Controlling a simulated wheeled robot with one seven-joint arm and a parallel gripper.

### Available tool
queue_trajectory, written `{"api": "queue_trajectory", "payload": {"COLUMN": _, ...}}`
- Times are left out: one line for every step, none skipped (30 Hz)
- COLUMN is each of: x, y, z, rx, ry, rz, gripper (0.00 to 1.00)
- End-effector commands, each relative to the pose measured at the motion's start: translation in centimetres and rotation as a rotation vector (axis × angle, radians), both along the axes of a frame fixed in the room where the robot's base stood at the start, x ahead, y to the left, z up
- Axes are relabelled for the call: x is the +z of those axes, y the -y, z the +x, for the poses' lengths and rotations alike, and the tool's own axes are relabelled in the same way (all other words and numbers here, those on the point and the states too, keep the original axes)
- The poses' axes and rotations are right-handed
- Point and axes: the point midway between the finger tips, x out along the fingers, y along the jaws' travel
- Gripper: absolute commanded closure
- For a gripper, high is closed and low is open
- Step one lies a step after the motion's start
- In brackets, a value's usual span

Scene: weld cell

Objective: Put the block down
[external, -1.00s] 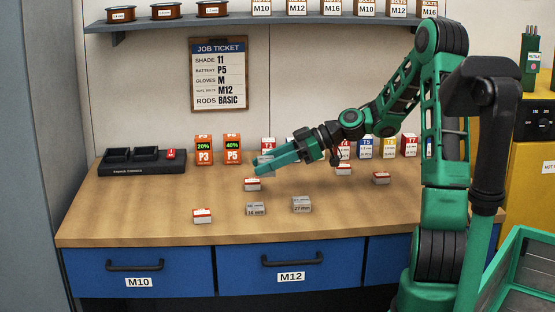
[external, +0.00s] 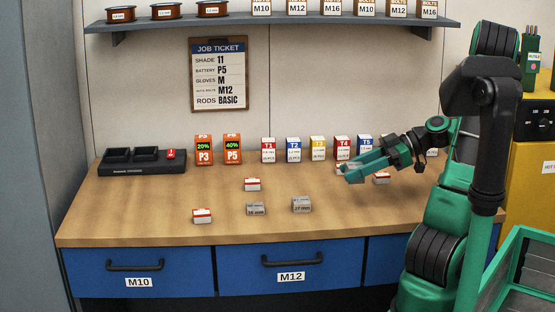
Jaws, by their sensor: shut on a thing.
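My gripper (external: 353,170) is over the right part of the workbench, its green fingers pointing left and slightly down. It is shut on a small block, which the fingers mostly hide, so its colour and label cannot be told. A bit of red and white shows at the fingertips; I cannot tell whether it is the held block or one standing behind. I also cannot tell whether the held block touches the bench top (external: 150,205).
Red-and-white blocks stand at centre (external: 252,184), front left (external: 202,216) and right (external: 381,179). Two grey blocks, one labelled 16 mm (external: 256,209) and one 27 mm (external: 302,205), sit near the front. Labelled boxes (external: 293,150) line the back. A charger (external: 142,161) stands left.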

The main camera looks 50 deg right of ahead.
Motion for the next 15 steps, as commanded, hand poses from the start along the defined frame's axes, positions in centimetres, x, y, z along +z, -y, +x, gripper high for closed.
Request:
{"api": "queue_trajectory", "payload": {"x": -0.7, "y": 0.0, "z": -0.1, "rx": -0.001, "ry": 0.0, "rz": 0.006, "gripper": 0.94}}
{"api": "queue_trajectory", "payload": {"x": -1.2, "y": -0.1, "z": -0.1, "rx": 0.0, "ry": 0.0, "rz": 0.007, "gripper": 0.94}}
{"api": "queue_trajectory", "payload": {"x": -1.8, "y": -0.1, "z": -0.1, "rx": 0.0, "ry": 0.0, "rz": 0.007, "gripper": 0.94}}
{"api": "queue_trajectory", "payload": {"x": -2.2, "y": -0.1, "z": -0.1, "rx": 0.0, "ry": 0.0, "rz": 0.007, "gripper": 0.94}}
{"api": "queue_trajectory", "payload": {"x": -2.6, "y": -0.1, "z": 0.0, "rx": 0.0, "ry": 0.001, "rz": 0.005, "gripper": 0.94}}
{"api": "queue_trajectory", "payload": {"x": -3.0, "y": 0.0, "z": 0.0, "rx": -0.001, "ry": -0.001, "rz": 0.005, "gripper": 0.94}}
{"api": "queue_trajectory", "payload": {"x": -3.3, "y": 0.0, "z": 0.0, "rx": 0.0, "ry": 0.001, "rz": 0.004, "gripper": 0.94}}
{"api": "queue_trajectory", "payload": {"x": -3.5, "y": -0.1, "z": 0.0, "rx": 0.0, "ry": 0.001, "rz": 0.004, "gripper": 0.94}}
{"api": "queue_trajectory", "payload": {"x": -3.8, "y": 0.0, "z": 0.0, "rx": 0.0, "ry": 0.0, "rz": 0.003, "gripper": 0.94}}
{"api": "queue_trajectory", "payload": {"x": -4.1, "y": -0.1, "z": 0.0, "rx": 0.001, "ry": -0.001, "rz": 0.004, "gripper": 0.94}}
{"api": "queue_trajectory", "payload": {"x": -4.4, "y": -0.1, "z": 0.0, "rx": 0.001, "ry": 0.0, "rz": 0.004, "gripper": 0.94}}
{"api": "queue_trajectory", "payload": {"x": -4.9, "y": -0.1, "z": 0.0, "rx": 0.001, "ry": -0.001, "rz": 0.006, "gripper": 0.94}}
{"api": "queue_trajectory", "payload": {"x": -5.4, "y": -0.1, "z": 0.0, "rx": 0.0, "ry": 0.0, "rz": 0.006, "gripper": 0.94}}
{"api": "queue_trajectory", "payload": {"x": -5.7, "y": -0.1, "z": 0.0, "rx": 0.001, "ry": 0.0, "rz": 0.005, "gripper": 0.94}}
{"api": "queue_trajectory", "payload": {"x": -6.2, "y": -0.1, "z": 0.0, "rx": 0.0, "ry": 0.0, "rz": 0.006, "gripper": 0.94}}
